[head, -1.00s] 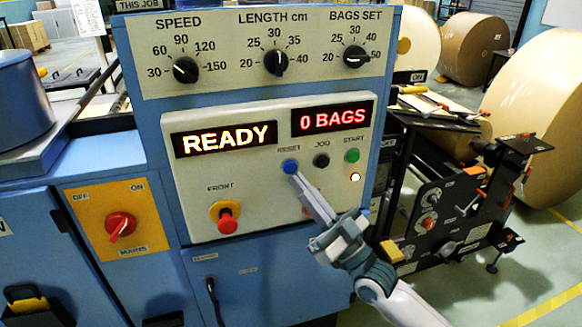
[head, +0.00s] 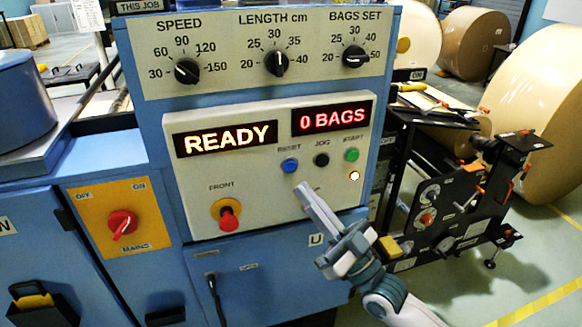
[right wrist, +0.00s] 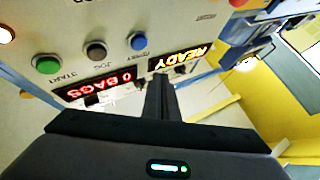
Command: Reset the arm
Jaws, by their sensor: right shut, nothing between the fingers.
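My right gripper (head: 303,187) is shut and empty, in front of the cream control panel (head: 262,200) and below the blue RESET button (head: 290,166). Its fingers stand apart from the button in the head view. In the right wrist view the shut fingers (right wrist: 160,88) point toward the panel, with the blue button (right wrist: 138,41) above and left of them. The display reads READY (head: 224,139) and the counter reads 0 BAGS (head: 332,118). My left gripper is not in view.
The black JOG button (head: 321,160) and green START button (head: 351,155) sit right of RESET. A red FRONT stop button (head: 228,218) is lower left. A red mains switch (head: 122,223) is further left. Black roll-stand machinery (head: 450,205) and a large kraft roll (head: 535,130) stand at right.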

